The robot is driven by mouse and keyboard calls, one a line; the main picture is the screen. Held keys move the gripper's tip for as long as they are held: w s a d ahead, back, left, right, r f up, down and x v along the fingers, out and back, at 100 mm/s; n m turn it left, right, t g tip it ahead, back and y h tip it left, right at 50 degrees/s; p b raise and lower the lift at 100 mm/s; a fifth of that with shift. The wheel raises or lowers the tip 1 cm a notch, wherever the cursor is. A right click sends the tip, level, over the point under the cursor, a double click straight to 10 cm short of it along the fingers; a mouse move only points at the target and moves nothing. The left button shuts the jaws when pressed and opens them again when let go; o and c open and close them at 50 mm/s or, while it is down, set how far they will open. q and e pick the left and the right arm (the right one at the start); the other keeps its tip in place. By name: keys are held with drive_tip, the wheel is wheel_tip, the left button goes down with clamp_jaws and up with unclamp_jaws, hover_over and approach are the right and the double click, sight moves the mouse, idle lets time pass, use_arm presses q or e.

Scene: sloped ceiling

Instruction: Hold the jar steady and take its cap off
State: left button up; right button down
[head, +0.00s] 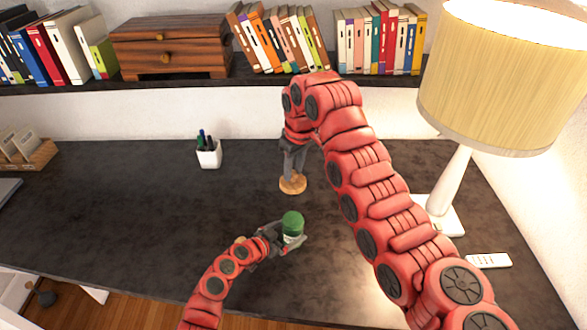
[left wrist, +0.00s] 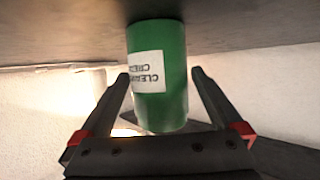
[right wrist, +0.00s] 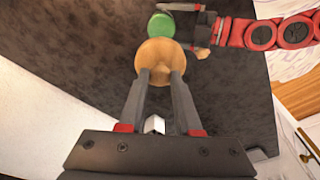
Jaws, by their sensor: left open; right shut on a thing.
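The green jar (head: 292,222) with a white label stands upright on the dark desk. In the left wrist view the jar (left wrist: 172,100) appears upside down between the fingers of my left gripper (left wrist: 160,73). That gripper is open, one finger on each side of the jar. My right gripper (head: 293,165) points down behind the jar in the head view and is shut on the round tan cap (head: 293,185). The cap (right wrist: 160,57) is apart from the jar; in the right wrist view it overlaps the jar's near edge (right wrist: 160,25).
A white pen cup (head: 209,155) stands at the back left of the desk. A lamp (head: 445,200) and a white remote (head: 489,261) are on the right. A shelf (head: 200,85) with books and a wooden box runs along the back. The desk's left middle is clear.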

use_arm(q)
drive_tip(key=v, duration=0.9)
drive_tip(key=shift+s+a+r, duration=0.15)
drive_tip(key=shift+s+a, duration=0.1)
drive_tip(key=shift+s, duration=0.05)
